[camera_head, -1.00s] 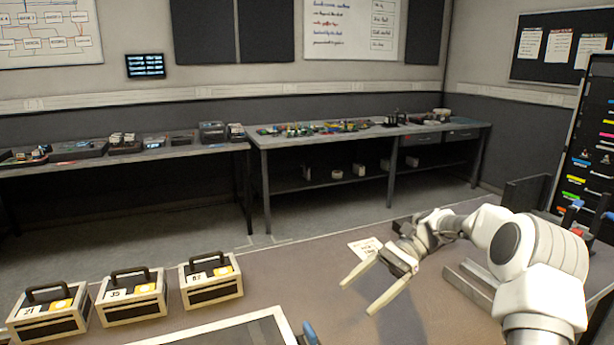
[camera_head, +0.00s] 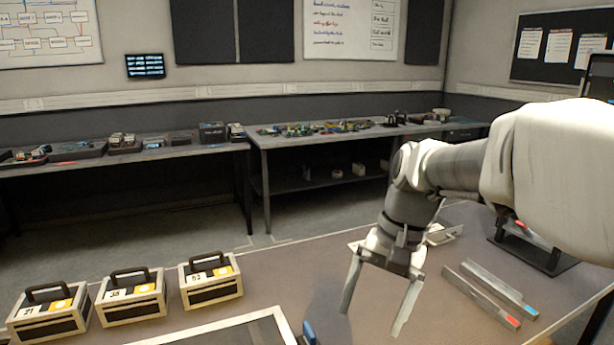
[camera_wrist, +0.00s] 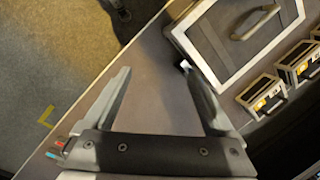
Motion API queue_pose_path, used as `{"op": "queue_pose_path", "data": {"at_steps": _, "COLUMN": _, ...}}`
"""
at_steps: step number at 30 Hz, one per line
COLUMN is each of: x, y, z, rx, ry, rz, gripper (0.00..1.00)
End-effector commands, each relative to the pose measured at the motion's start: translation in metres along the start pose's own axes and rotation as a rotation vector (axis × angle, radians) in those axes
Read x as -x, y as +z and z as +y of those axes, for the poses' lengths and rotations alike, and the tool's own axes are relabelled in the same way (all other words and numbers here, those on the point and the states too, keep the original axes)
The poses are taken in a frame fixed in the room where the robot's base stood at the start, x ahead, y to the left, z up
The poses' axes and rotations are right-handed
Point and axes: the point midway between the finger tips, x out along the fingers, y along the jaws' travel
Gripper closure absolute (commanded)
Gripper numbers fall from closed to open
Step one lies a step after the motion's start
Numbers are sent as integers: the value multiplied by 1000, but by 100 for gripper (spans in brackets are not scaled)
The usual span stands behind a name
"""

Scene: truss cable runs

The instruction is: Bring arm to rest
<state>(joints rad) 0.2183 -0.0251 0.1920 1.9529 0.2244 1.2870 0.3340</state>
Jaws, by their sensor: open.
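My gripper (camera_head: 372,306) hangs from my arm over the brown table (camera_head: 290,255) in the head view, fingers pointing down and spread wide. Nothing is between the fingers. In the wrist view the open gripper (camera_wrist: 160,88) shows its two grey fingers above the table, with the floor beyond the edge on the left. My arm comes in from the right and hides part of the table's right side.
Several numbered cases, one marked 52 (camera_head: 210,280), stand at the table's left. A white-framed panel (camera_head: 235,332) lies at the front, also in the wrist view (camera_wrist: 240,35). Metal rails (camera_head: 490,292) lie at right. A bench (camera_head: 345,138) stands behind.

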Motion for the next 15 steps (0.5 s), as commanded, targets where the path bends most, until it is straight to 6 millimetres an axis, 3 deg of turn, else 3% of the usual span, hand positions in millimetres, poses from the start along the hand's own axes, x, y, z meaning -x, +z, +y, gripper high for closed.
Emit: {"op": "queue_pose_path", "data": {"at_steps": 15, "x": 16, "y": 68, "z": 57, "rx": 315, "ry": 68, "rz": 410, "gripper": 10}}
